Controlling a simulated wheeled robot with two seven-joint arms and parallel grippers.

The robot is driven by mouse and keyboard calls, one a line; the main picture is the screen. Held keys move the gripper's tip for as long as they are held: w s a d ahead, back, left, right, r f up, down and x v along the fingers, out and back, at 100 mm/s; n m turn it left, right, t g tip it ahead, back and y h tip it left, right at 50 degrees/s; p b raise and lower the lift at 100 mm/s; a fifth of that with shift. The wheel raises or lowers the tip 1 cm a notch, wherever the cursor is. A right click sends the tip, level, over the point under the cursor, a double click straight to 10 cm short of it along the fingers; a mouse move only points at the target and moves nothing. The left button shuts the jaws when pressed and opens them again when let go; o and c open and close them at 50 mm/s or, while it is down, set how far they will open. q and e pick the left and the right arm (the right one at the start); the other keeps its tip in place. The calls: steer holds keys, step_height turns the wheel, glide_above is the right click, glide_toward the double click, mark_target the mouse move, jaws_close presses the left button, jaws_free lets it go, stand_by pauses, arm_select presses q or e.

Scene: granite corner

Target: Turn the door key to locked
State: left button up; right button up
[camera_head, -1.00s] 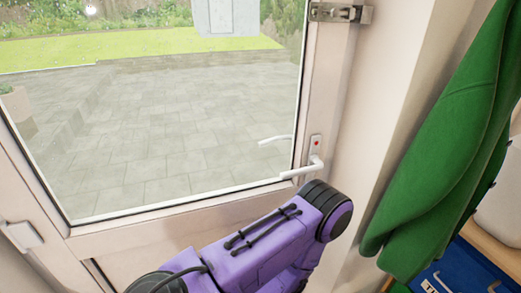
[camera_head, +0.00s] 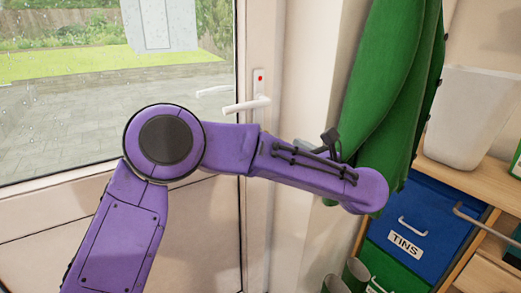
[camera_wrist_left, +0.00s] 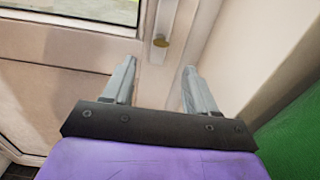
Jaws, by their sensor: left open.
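The glazed white door (camera_head: 85,190) has a white lever handle (camera_head: 246,105) on a plate with a red mark (camera_head: 260,78). In the left wrist view a small brass-coloured piece (camera_wrist_left: 161,41), which looks like the key or its lock, sits on the door's edge strip. I cannot tell which way it is turned. My left gripper (camera_wrist_left: 159,66) is open and empty, its two fingers apart below the brass piece in that view and not touching it. In the head view my purple left arm covers the area below the handle. My right gripper is not in view.
A green coat (camera_head: 385,90) hangs right of the door frame, close to my left arm. A shelf unit with a blue TINS drawer (camera_head: 415,215), a white bin (camera_head: 470,115) and boots (camera_head: 350,275) stand at the right.

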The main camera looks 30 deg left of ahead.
arm_select(q)
steer(key=x, duration=0.8)
steer(key=shift+a+p, duration=0.35)
steer(key=shift+p, duration=0.1)
steer(key=shift+w+a, duration=0.1)
steer(key=shift+w, duration=0.1)
steer(key=c, duration=1.1)
